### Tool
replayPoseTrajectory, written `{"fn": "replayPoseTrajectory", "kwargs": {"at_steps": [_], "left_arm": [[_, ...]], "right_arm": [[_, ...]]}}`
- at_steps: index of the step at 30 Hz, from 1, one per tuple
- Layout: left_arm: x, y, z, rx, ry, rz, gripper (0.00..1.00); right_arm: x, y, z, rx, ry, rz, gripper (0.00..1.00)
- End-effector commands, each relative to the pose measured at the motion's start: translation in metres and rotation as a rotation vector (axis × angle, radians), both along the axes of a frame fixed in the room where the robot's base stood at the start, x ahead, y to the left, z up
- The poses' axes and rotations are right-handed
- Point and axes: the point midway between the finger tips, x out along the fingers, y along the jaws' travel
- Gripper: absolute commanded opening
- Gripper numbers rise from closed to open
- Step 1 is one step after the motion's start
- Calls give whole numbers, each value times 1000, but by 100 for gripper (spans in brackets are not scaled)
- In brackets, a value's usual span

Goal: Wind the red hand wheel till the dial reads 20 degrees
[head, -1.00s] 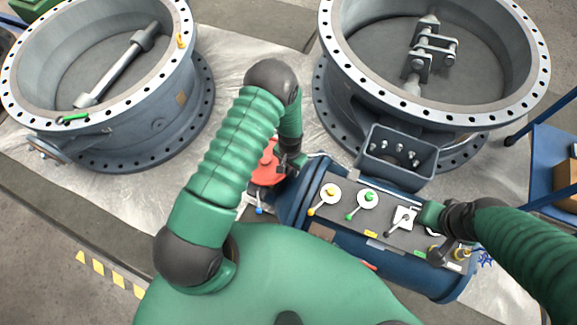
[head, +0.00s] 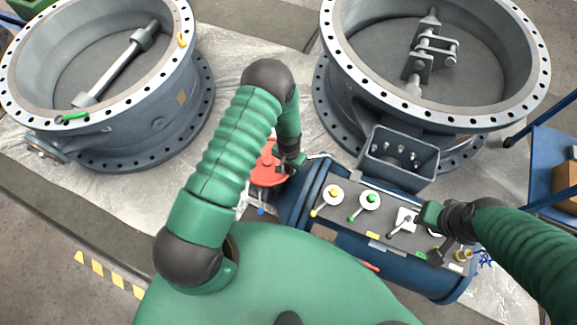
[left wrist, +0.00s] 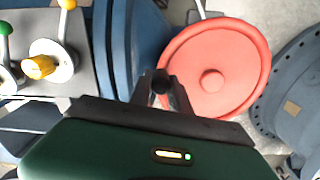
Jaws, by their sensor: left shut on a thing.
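The red hand wheel (head: 268,166) sits at the left end of the blue actuator body (head: 318,190) in the head view, partly hidden behind my left arm. In the left wrist view the wheel (left wrist: 214,68) shows as a red disc with a raised hub. I cannot read the dial.
The panel carries a yellow-knobbed lever (head: 333,194), a green-knobbed lever (head: 369,202) and a black-knobbed lever (head: 404,222). Two big flanged valve bodies stand behind, one at left (head: 130,130) and one at right (head: 340,60). A blue cart (head: 555,150) is at far right.

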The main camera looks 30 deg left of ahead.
Motion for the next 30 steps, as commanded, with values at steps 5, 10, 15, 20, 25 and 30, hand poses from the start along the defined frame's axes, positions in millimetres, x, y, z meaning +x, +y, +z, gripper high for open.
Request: {"fn": "replayPoseTrajectory", "kwargs": {"at_steps": [5,10,15,20,25,30], "left_arm": [[2,4,1,7,-3,4,0],[2,4,1,7,-3,4,0],[2,3,1,6,-4,3,0],[2,4,1,6,-4,3,0],[2,4,1,6,-5,8,0],[6,3,0,6,-5,44,0]], "right_arm": [[0,0,0,0,0,0,32],[0,0,0,0,0,0,32],[0,0,0,0,0,0,32],[0,0,0,0,0,0,32],[0,0,-1,0,0,0,32],[0,0,-4,0,0,0,32]]}}
